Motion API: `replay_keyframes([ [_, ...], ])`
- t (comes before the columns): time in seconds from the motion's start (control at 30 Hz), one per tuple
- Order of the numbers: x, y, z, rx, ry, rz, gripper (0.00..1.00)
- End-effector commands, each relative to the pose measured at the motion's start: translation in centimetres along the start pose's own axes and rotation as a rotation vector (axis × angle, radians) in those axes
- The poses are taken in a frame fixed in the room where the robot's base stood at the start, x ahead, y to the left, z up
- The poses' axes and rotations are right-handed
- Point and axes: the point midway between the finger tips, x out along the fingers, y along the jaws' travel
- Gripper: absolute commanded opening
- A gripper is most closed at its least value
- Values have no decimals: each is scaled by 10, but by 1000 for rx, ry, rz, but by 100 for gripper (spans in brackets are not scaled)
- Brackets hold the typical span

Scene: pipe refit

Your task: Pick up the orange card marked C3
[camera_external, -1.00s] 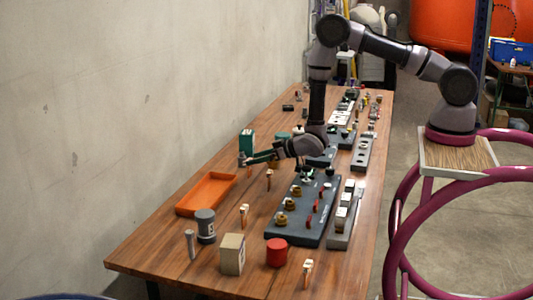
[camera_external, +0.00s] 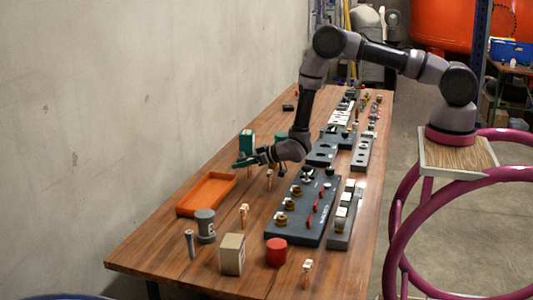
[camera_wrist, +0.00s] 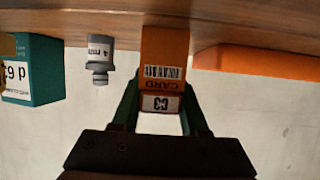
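The orange card marked C3 (camera_wrist: 162,55) stands in the middle of the wrist view, which looks upside down. It has a white C3 label and a barcode label. My gripper (camera_wrist: 162,88) has its green fingers on either side of the card. The fingertips lie close to the card's edges; I cannot tell whether they press on it. In the external view my gripper (camera_external: 240,163) is low over the left side of the table, beyond the orange tray. The card cannot be made out there.
A grey labelled fitting (camera_wrist: 100,55) and a teal box (camera_wrist: 35,70) stand beside the card. The orange tray (camera_external: 184,210) lies nearer the external camera. A dark board with fittings (camera_external: 275,232) is to the right. The wall (camera_external: 100,100) is close on the left.

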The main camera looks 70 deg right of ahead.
Motion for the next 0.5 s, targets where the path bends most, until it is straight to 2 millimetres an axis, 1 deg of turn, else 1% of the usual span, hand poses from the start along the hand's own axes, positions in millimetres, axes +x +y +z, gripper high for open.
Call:
replay_keyframes([
  [0.03,0,0,0,0,0,0,4],
  [0.07,0,0,0,0,0,0,0],
  [0.33,-1,0,-2,0,1,0,0],
  [0.43,-5,0,-12,0,2,0,0],
  [0.5,-9,0,-24,1,2,0,0],
])
